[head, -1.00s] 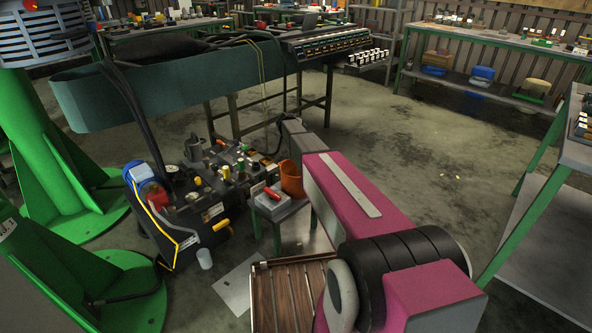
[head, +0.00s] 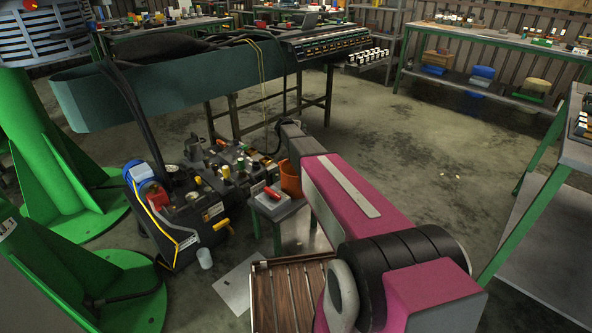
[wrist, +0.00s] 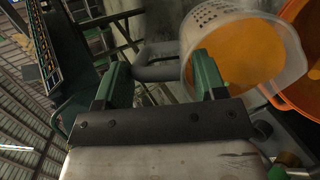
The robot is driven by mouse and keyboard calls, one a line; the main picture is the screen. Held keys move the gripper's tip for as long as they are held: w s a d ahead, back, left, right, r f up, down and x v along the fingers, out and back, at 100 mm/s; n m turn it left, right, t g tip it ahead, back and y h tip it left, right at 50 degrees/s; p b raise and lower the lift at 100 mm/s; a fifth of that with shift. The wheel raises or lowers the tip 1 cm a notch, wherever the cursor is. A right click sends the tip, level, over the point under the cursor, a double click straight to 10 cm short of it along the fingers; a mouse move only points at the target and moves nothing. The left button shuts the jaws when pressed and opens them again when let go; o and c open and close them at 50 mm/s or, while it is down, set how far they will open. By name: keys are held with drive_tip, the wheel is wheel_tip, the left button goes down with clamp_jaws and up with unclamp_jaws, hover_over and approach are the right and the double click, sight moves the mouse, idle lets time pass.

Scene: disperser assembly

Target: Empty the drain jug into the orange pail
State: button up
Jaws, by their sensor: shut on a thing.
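My gripper (wrist: 160,72) shows in the wrist view with its two green fingers on the grey handle of the drain jug. The drain jug (wrist: 213,20) is clear, with a perforated or marked band near one end, and it looks tilted in the picture. Orange shows through its mouth or wall; I cannot tell whether this is liquid or the pail behind. The orange pail (wrist: 288,98) is right beside the jug at the right edge. Gripper and jug are not discernible there.
A small grey table (head: 276,208) holds a grey box with a red-handled item. A dark machine block (head: 190,232) with hoses and valves stands left of it. A pale cup (head: 205,258) is by its foot. Open floor lies right.

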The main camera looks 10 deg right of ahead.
drive_tip(key=shift+s+a+f+t+h+p, duration=0.2)
drive_tip(key=shift+s+t+h+p, duration=0.1)
drive_tip(key=shift+s+t, duration=0.2)
drive_tip(key=shift+s+a+f+t+h+p, duration=0.15)
drive_tip(key=shift+s+a+t+h+p, duration=0.15)
drive_tip(key=shift+t, duration=0.2)
idle(0.8)
drive_tip(key=shift+s+a+r+m+t+h, duration=0.1)
drive_tip(key=shift+s+r+m+t+h, duration=0.1)
drive_tip(key=shift+s+t, duration=0.15)
drive_tip(key=shift+s+a+r+m+t+h, duration=0.15)
drive_tip(key=shift+s+t+h, duration=0.1)
drive_tip(key=shift+s, duration=0.15)
